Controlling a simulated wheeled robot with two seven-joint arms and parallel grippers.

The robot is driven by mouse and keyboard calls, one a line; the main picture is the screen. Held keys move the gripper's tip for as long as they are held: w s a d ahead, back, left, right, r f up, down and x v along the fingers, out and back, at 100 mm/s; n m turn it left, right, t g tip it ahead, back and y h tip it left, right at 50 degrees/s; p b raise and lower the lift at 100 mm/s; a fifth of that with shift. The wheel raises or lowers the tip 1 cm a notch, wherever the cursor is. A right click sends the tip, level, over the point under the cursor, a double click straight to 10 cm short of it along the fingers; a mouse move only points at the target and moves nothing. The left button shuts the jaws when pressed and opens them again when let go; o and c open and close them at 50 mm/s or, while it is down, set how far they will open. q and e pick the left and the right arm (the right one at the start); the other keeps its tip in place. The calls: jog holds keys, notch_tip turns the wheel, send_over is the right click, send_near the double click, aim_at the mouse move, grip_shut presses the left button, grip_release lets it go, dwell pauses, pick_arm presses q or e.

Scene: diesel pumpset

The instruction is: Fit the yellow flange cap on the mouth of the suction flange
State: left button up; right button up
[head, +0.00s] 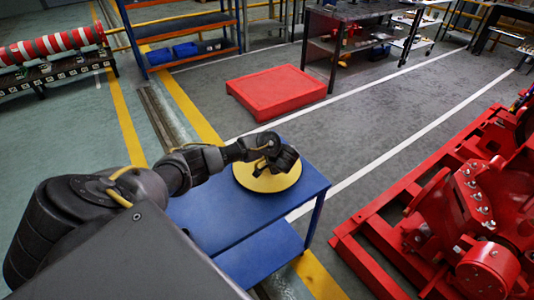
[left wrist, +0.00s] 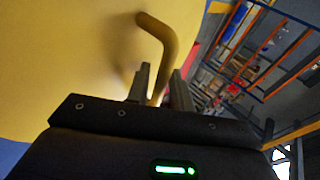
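The yellow flange cap (head: 267,177) is a round disc on the blue table (head: 205,215). It fills the left of the left wrist view (left wrist: 60,60), where its bent yellow handle (left wrist: 162,45) stands out from its face. My left gripper (head: 275,160) is over the cap. In the left wrist view its two fingers (left wrist: 162,92) stand close on either side of the handle and look shut on it. The red pumpset (head: 470,215) is at the right. I cannot tell which of its parts is the suction flange. My right gripper is not in view.
A red box-like platform (head: 275,92) lies on the floor beyond the table. A blue and orange shelf (head: 185,30) and a dark workbench (head: 355,15) stand at the back. Grey floor is free between the table and the pumpset's red frame (head: 365,255).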

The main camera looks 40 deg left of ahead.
pick_arm(q)
jog(key=shift+f, duration=0.1)
grip_shut()
dwell(0.3)
jog(key=shift+r+p, duration=0.4)
jog(key=shift+r, duration=0.2)
jog(key=s+a+p+v, duration=0.1)
jog(key=p+v, duration=0.6)
jog(key=v, duration=1.1)
jog(key=shift+s+p, duration=0.35)
jog(key=shift+s, duration=0.25)
